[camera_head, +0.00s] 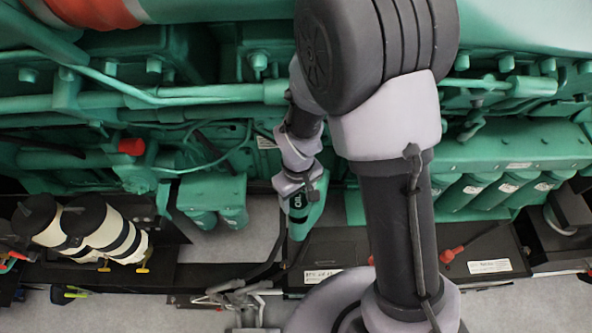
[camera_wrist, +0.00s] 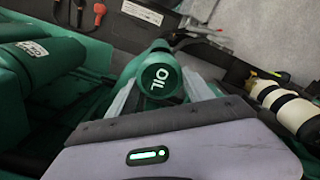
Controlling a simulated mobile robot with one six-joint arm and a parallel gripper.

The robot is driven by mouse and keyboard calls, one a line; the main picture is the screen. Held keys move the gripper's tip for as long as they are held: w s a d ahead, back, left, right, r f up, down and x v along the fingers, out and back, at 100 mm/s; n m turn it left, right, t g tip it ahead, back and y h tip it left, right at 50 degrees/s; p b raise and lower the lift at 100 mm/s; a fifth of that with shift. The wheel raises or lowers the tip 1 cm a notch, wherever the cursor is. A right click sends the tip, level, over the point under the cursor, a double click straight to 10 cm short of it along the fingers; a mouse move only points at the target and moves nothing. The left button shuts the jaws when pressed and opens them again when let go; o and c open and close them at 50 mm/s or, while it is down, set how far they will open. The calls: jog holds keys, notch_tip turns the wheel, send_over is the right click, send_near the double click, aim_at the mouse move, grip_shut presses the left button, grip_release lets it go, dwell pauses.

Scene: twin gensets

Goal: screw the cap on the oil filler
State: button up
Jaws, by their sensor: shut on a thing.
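In the wrist view a round green cap (camera_wrist: 160,79) marked "OIL" in white sits between the two grey fingers of my gripper (camera_wrist: 158,86), which is shut on it. A green neck, which looks like the oil filler (camera_wrist: 150,52), shows directly behind the cap. I cannot tell whether the cap is threaded on or only resting against it. In the head view my gripper (camera_head: 301,201) points down in front of the engine, at a narrow green piece (camera_head: 316,214). The cap cannot be made out clearly there.
The green engine (camera_head: 200,92) fills the back, with pipes and a row of green filters (camera_head: 490,188) at right. A dark rail (camera_head: 350,243) and red-handled parts (camera_head: 447,255) lie low at front. Grey floor shows below.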

jog(key=shift+s+r, duration=0.2)
jog(key=shift+s, duration=0.05)
jog(key=shift+s+a+f, duration=0.1)
jog(key=shift+f+b, duration=0.3)
jog(key=shift+f, duration=0.1)
notch_tip(320, 180, down, 4)
jog(key=shift+r+b, duration=0.15)
jog(key=shift+b, duration=1.1)
jog(key=shift+f+b, duration=0.25)
jog(key=shift+b, duration=0.05)
jog(key=shift+w, duration=0.2)
jog(key=shift+s+r, duration=0.1)
jog(key=shift+s, duration=0.1)
jog(key=shift+f+b, duration=0.4)
jog(key=shift+b, duration=0.5)
